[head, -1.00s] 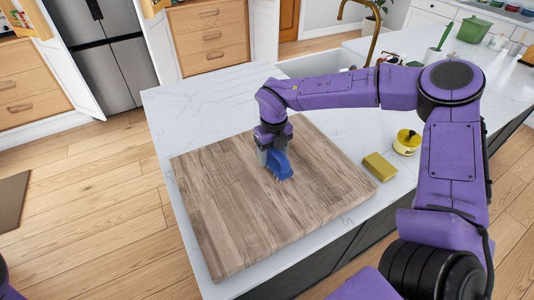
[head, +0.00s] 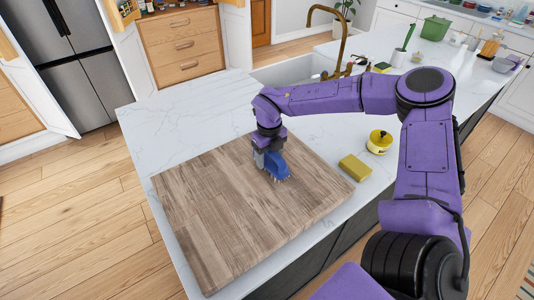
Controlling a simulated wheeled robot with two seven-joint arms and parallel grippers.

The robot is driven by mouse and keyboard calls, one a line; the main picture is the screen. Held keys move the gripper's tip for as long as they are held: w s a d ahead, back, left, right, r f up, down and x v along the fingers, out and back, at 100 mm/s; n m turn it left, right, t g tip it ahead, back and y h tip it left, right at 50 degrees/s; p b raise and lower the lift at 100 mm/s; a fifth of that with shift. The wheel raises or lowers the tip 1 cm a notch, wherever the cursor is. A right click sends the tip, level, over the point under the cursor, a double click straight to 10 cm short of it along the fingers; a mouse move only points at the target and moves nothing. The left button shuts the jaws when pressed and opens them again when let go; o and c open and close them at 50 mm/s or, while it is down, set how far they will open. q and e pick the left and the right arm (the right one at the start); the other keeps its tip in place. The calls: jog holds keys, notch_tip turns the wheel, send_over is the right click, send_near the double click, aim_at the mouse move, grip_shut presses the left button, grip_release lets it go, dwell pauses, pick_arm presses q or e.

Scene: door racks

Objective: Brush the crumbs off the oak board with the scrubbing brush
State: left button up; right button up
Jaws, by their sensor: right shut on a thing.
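The oak board (head: 215,218) lies flat on the white marble counter, close to its front edge. My right gripper (head: 268,158) is over the upper right part of the board, shut on the blue scrubbing brush (head: 277,166). The brush's pale bristles point down at the board; they look to be at or just above its surface, and I cannot tell which. I cannot make out any crumbs on the board at this size. My left gripper is not in view.
A yellow sponge (head: 354,167) and a yellow round container (head: 379,142) stand on the counter right of the board. The sink (head: 292,72) with a brass faucet (head: 338,38) is behind. A green pot (head: 434,28) stands farther back. The counter left of the board is clear.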

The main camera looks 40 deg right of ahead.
jog(key=shift+r, duration=0.4)
notch_tip(320, 180, up, 5)
jog(key=shift+f+p, duration=0.2)
jog(key=shift+p, duration=0.9)
jog(key=shift+r, duration=0.3)
jog(key=shift+r, duration=1.55)
